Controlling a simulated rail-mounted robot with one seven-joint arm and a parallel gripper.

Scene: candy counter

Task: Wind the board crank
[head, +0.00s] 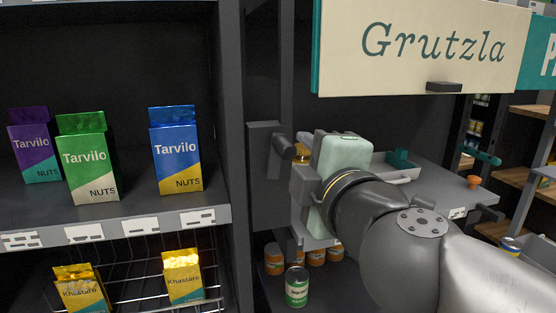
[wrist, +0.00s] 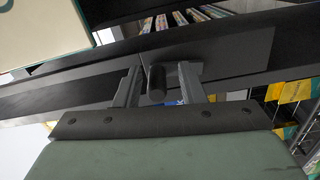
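The crank shows in the wrist view as a dark flat arm with a short round handle (wrist: 157,84) standing out from it. In the head view the crank (head: 283,146) is on the dark post left of my arm. My gripper (wrist: 160,76) is open, with one finger on each side of the handle and a visible gap on both sides. In the head view my pale green hand hides most of the fingers. The cream board (head: 435,45) reading "Grutzla" hangs at upper right; a corner of a cream panel also shows in the wrist view (wrist: 40,30).
A shelf (head: 120,213) on the left holds several Tarvilo nut boxes (head: 178,150). Khastaro bags (head: 183,277) sit in the wire rack below. A grey counter (head: 440,187) with an orange item (head: 473,182) lies behind my arm. Cans (head: 297,287) stand low beside the post.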

